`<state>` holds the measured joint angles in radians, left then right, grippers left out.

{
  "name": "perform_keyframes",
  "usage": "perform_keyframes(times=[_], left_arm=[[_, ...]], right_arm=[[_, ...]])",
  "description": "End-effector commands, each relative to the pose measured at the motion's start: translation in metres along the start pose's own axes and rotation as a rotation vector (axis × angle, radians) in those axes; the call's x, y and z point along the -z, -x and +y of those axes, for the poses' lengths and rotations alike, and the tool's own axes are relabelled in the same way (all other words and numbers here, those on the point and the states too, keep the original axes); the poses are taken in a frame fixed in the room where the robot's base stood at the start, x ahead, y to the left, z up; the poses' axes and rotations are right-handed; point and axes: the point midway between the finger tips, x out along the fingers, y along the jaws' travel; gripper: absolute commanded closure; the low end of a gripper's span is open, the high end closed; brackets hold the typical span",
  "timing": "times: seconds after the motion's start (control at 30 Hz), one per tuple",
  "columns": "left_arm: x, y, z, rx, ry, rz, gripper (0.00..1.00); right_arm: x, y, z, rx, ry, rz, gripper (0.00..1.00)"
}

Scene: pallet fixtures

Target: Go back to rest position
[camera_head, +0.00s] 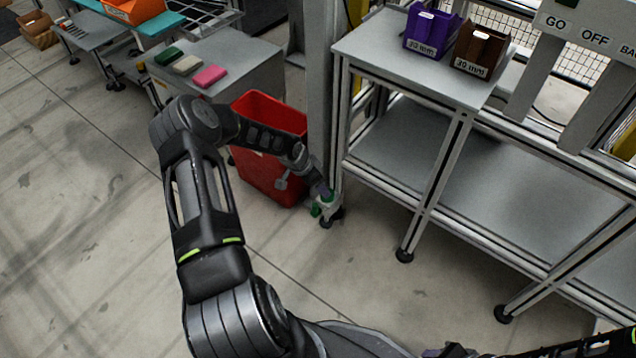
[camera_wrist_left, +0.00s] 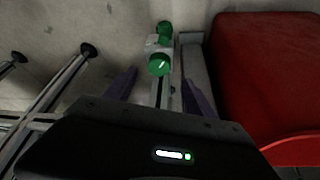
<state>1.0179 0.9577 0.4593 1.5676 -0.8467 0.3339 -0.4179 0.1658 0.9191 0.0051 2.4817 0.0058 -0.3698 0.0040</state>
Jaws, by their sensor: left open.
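My left arm reaches up from the bottom of the head view, bends at the elbow and points down to the right. Its gripper (camera_head: 322,190) is low, beside the red bin and in front of the grey post. In the left wrist view the gripper (camera_wrist_left: 160,78) has its two fingers apart, with nothing seen held. Green-capped fittings (camera_wrist_left: 160,64) at the post's foot show beyond and between the fingers. Part of my right arm shows at the bottom right edge of the head view; its gripper is out of frame.
The red bin (camera_head: 270,178) stands close to my left forearm; it also fills the right of the wrist view (camera_wrist_left: 270,75). A grey metal table (camera_head: 395,60) at right carries a purple box (camera_head: 430,32) and a brown box (camera_head: 481,50). Open floor (camera_head: 80,200) lies at left.

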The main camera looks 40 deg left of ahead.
Motion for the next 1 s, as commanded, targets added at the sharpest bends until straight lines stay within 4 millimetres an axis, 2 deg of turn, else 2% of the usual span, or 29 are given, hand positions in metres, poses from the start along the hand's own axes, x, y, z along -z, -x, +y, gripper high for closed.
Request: perform_keyframes(times=[0.33,0.4,0.47,0.57,0.67,0.77,0.8,0.9,1.0], left_arm=[[0.001,0.0,0.0,0.001,0.011,0.003,0.36],[0.008,0.0,-0.002,0.008,0.05,0.032,0.36],[0.015,-0.003,0.008,-0.007,0.121,0.07,0.36],[0.009,-0.012,0.05,-0.07,0.292,0.108,0.36],[0.005,-0.02,0.112,-0.148,0.438,0.111,0.36],[-0.005,-0.021,0.188,-0.219,0.573,0.072,0.36],[-0.013,-0.019,0.219,-0.239,0.621,0.044,0.36],[-0.041,-0.009,0.283,-0.257,0.708,-0.039,0.36],[-0.072,0.007,0.329,-0.245,0.74,-0.12,0.36]], right_arm=[[0.0,0.0,0.0,0.0,0.0,0.001,0.64],[0.0,0.0,0.0,0.0,0.0,0.0,0.64],[0.0,0.0,0.0,0.0,0.0,0.001,0.64],[0.0,0.0,0.0,0.0,0.0,0.001,0.64],[0.0,0.0,0.0,0.0,0.0,0.001,0.64],[0.0,0.0,0.0,0.0,0.0,0.001,0.64],[0.0,0.0,0.0,0.0,0.0,0.001,0.64],[0.0,0.0,0.0,0.0,0.0,0.001,0.64],[0.0,0.0,0.0,0.0,0.0,0.001,0.64]])
